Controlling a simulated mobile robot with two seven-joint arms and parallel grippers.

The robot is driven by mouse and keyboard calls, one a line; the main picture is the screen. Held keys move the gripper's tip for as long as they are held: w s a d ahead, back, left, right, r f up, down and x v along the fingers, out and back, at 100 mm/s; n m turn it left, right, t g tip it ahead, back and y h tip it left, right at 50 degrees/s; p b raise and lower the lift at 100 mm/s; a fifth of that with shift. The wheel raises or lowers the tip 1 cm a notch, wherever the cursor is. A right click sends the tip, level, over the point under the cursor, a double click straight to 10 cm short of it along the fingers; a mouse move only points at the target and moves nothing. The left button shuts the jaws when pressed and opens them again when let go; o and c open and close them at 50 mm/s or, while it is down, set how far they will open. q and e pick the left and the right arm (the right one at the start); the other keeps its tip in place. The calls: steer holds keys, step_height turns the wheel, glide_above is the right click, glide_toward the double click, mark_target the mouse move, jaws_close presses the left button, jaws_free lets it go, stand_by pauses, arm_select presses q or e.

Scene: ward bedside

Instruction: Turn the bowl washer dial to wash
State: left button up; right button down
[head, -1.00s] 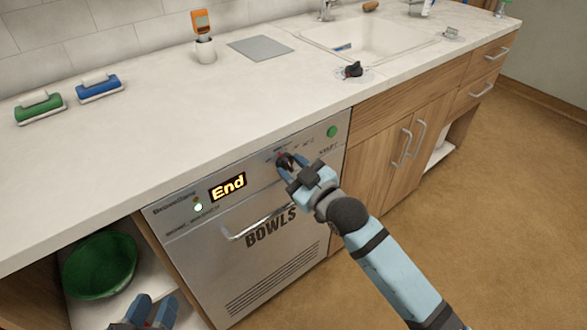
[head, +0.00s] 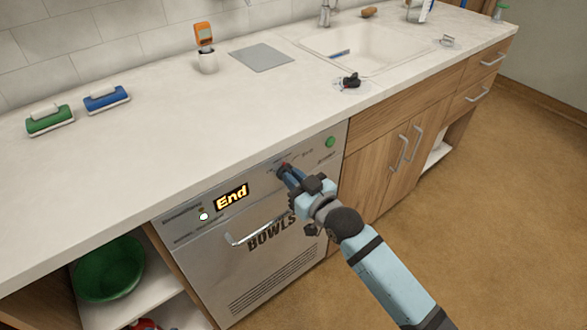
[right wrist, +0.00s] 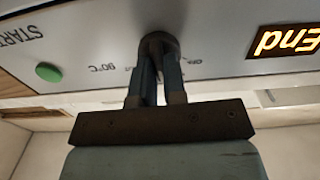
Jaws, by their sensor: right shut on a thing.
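The bowl washer (head: 270,262) is a grey steel front marked BOWLS, set under the counter. Its display (head: 232,197) reads "End". My right gripper (head: 286,174) is at the dark dial on the panel, between the display and the green button (head: 330,142). In the right wrist view, which is upside down, the fingers (right wrist: 158,68) are closed around the dark dial (right wrist: 158,43). A 90°C mark shows beside the dial. The fingers hide most of the dial, and I cannot read where it points. My left gripper is out of view.
The washer's bar handle (head: 262,228) sticks out below the dial. A green bowl (head: 108,270) stands on the open shelf at left. The counter (head: 190,130) above holds two brushes, a cup with an orange device, a grey mat and a sink (head: 370,50).

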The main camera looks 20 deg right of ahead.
arm_select(q)
steer(key=p, duration=0.2)
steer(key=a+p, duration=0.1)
steer(key=p, duration=0.1)
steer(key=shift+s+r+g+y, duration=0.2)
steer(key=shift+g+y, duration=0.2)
arm_select(e)
steer(key=m, duration=0.4)
steer(key=c, duration=1.2)
jaws_free()
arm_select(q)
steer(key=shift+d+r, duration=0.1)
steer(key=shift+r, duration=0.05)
arm_select(e)
steer(key=shift+d, duration=0.1)
arm_select(q)
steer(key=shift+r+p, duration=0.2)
steer(key=shift+p, duration=0.55)
arm_select(e)
steer(key=v, duration=1.3)
steer(key=shift+s+d, duration=0.1)
steer(key=shift+s, duration=0.25)
